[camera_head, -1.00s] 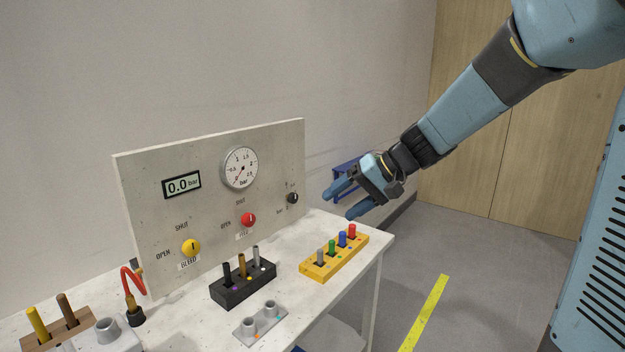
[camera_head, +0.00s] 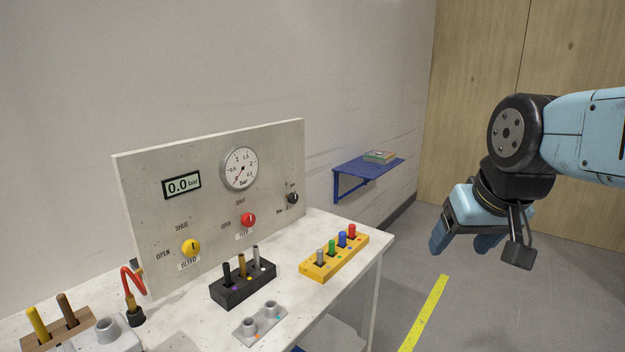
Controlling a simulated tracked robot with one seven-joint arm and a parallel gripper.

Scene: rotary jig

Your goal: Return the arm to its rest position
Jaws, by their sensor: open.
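My gripper (camera_head: 468,243) hangs at the right of the picture, fingers pointing down, over the grey floor and clear of the table. It is open, and nothing shows between its fingers. My blue arm (camera_head: 585,135) reaches in from the right edge, folded at a dark round joint above the gripper. The gripper touches nothing in view.
A white table (camera_head: 325,222) carries a control panel (camera_head: 140,200), a yellow block (camera_head: 318,271) with coloured pegs, a black block (camera_head: 232,295) and a grey two-socket piece (camera_head: 250,332). A blue wall shelf (camera_head: 350,169) stands behind. Floor around the yellow stripe (camera_head: 428,310) is free.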

